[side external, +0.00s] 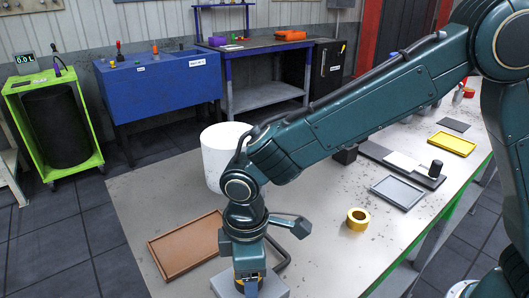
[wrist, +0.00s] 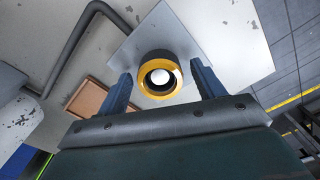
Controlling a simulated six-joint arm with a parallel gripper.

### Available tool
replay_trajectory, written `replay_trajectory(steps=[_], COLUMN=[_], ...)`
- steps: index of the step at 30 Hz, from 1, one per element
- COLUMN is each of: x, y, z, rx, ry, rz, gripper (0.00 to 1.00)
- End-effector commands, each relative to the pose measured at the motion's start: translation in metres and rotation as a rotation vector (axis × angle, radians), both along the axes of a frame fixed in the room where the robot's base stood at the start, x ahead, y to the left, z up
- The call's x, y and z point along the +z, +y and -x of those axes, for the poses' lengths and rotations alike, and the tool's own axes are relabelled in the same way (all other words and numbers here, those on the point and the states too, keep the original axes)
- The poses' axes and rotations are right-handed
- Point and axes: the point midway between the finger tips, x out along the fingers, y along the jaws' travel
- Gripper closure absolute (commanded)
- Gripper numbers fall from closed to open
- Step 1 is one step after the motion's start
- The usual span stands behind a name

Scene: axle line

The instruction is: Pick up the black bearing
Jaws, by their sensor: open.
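My gripper (side external: 249,284) points down at the front of the table in the side view. In the wrist view its two fingers (wrist: 161,72) are apart, one on each side of a round ring-shaped part. This part, which looks like the black bearing (wrist: 152,56), has a dark outer side, a yellow-gold ring, a dark inner ring and a bright white centre. It lies over a grey plate (wrist: 225,50), which also shows under my gripper in the side view (side external: 276,288). Gaps show between the fingers and the part. In the side view my gripper mostly hides the part.
A brown tray (side external: 187,246) lies left of my gripper. A white cylinder (side external: 222,157) stands behind. A yellow ring (side external: 357,214), a grey tray (side external: 398,191), a black cylinder (side external: 435,168) and a yellow tray (side external: 452,143) are to the right. A bent dark bar (wrist: 72,42) is beside the plate.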

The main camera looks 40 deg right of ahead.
Motion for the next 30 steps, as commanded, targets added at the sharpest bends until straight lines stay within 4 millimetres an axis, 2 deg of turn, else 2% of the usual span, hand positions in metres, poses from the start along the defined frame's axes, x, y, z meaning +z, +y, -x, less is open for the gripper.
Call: replay_trajectory(steps=[9, 15, 18, 30], x=[0.0005, 0.0006, 0.001, 0.0071], y=[0.0, 0.0, 0.0002, 0.0005], z=[-0.0001, -0.0001, -0.0004, -0.0007], rx=[0.0, 0.0, 0.0, 0.0], ry=[0.0, 0.0, -0.002, -0.002], rz=[0.0, 0.0, -0.001, -0.002], gripper=[0.34, 0.73, 0.89, 0.89])
